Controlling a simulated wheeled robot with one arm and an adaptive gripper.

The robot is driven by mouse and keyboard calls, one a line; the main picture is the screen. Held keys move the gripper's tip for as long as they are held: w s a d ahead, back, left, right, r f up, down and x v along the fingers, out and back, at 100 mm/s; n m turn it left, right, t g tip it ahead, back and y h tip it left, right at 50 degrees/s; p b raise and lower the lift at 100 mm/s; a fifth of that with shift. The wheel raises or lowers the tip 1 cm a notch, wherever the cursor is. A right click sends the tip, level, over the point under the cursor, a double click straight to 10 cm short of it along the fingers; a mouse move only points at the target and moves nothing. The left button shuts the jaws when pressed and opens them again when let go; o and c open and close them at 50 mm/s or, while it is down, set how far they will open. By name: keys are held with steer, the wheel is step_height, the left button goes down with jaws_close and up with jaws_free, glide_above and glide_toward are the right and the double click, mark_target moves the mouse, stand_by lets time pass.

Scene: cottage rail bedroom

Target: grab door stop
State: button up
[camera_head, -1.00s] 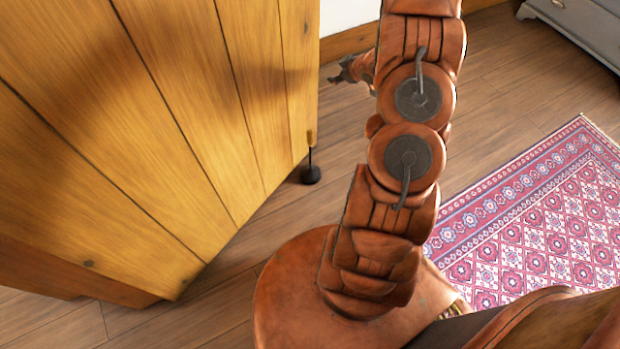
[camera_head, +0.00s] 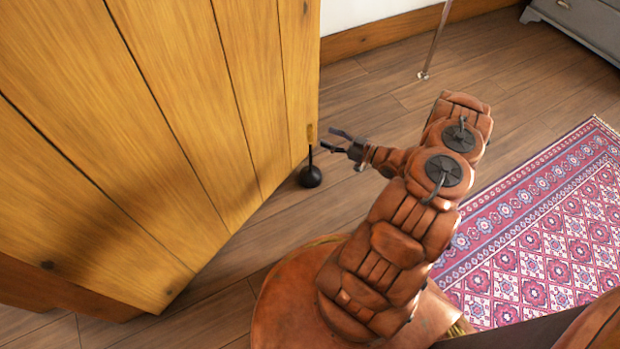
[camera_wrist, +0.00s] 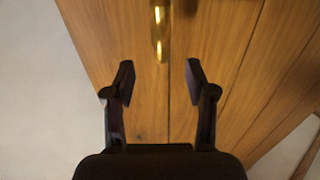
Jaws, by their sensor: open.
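The door stop (camera_head: 311,178) has a round black base and a thin upright stem with a brownish top. In the wrist view my gripper (camera_wrist: 160,83) shows two spread fingers over wooden planks. A shiny brass piece (camera_wrist: 158,30) lies beyond the fingertips; I cannot tell whether it belongs to the door stop.
A red patterned rug (camera_head: 545,235) lies at the right. A grey cabinet (camera_head: 585,28) stands at the back right. A thin metal rod (camera_head: 435,40) reaches the floor at the back. The plank floor (camera_head: 380,95) between is clear.

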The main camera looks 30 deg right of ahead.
mark_target(310, 130)
steer(key=shift+b+x, duration=1.3)
steer(key=shift+x, duration=2.55)
steer(key=shift+a, duration=0.1)
jaws_close()
